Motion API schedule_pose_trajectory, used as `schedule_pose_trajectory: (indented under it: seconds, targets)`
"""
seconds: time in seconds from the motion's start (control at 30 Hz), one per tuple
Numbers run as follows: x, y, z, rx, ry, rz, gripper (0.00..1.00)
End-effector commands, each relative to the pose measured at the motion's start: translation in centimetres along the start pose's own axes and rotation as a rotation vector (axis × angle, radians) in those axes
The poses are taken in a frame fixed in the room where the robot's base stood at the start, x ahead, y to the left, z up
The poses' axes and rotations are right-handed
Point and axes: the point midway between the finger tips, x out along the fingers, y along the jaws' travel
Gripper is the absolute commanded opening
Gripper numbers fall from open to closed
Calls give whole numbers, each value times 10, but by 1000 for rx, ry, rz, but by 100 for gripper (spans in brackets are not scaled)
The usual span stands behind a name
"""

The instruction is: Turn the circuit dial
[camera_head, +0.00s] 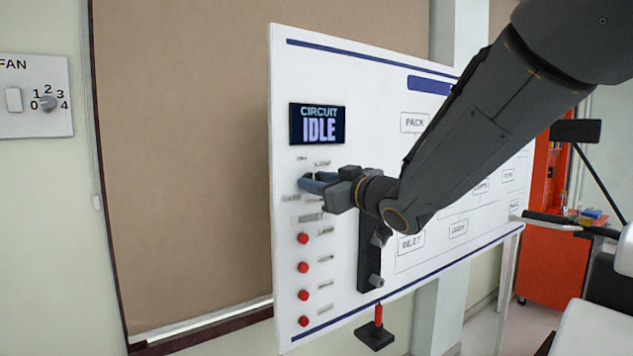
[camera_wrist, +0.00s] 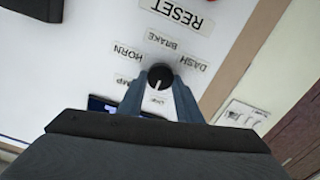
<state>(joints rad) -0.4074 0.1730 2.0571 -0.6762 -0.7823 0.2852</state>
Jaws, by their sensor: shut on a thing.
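The circuit dial (camera_wrist: 160,77) is a small round black knob with a white pointer line, on the white panel (camera_head: 375,75). Labels such as HORN, BRAKE and DASH surround it in the wrist view. My gripper (camera_wrist: 160,84) is shut on the dial, with one blue-grey finger on each side of it. In the head view my gripper (camera_head: 308,184) reaches the panel's left part and hides the dial. Above it the panel's display (camera_head: 317,124) reads CIRCUIT IDLE.
Several red buttons (camera_head: 303,267) run down the panel below my gripper. A fan switch plate (camera_head: 35,97) is on the left wall. A red cabinet (camera_head: 555,250) stands at the right. A red-handled object on a black base (camera_head: 375,335) is below the panel.

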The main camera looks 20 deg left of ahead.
Motion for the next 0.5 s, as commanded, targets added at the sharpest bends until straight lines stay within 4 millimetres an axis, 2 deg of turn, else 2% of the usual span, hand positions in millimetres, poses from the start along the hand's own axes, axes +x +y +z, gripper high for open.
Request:
schedule_pose_trajectory:
  seconds: [0.27, 0.5]
  targets:
    - [0, 2, -1, 156, -2, 1, 9]
    - [0, 2, -1, 360, -1, 1, 9]
